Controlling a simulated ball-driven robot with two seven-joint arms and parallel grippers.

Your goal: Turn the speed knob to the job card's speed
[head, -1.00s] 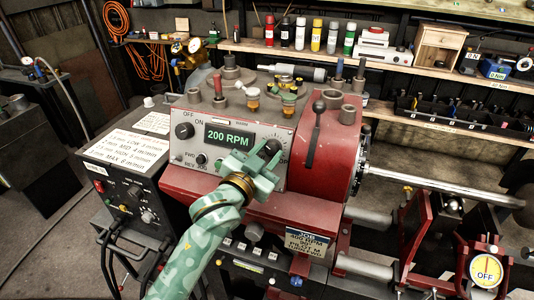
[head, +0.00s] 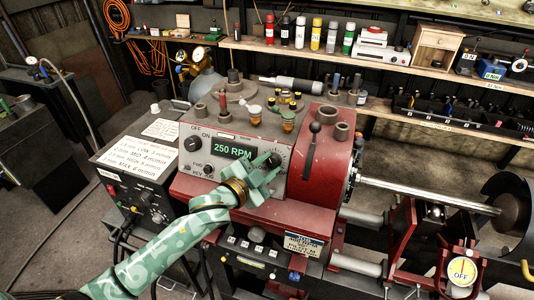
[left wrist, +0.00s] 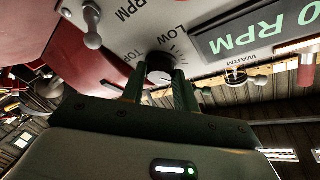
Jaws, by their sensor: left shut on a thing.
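The dark round speed knob (left wrist: 160,68) shows in the left wrist view, with tick marks and the words LOW and TOP around it. My left gripper (left wrist: 157,84) is shut on it, one finger on each side. In the head view the left gripper (head: 268,168) reaches the right part of the grey control panel and covers much of the knob. The green display (head: 233,150) reads 250 RPM. The job card (head: 303,244) hangs on the lathe's front below the panel; its small print is too blurred to read surely. My right gripper is not in view.
A lever with a dark ball (head: 315,128) stands on the red headstock right of the panel. Small jars (head: 288,121) and tools stand on top. A dark control box (head: 140,185) is at the left.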

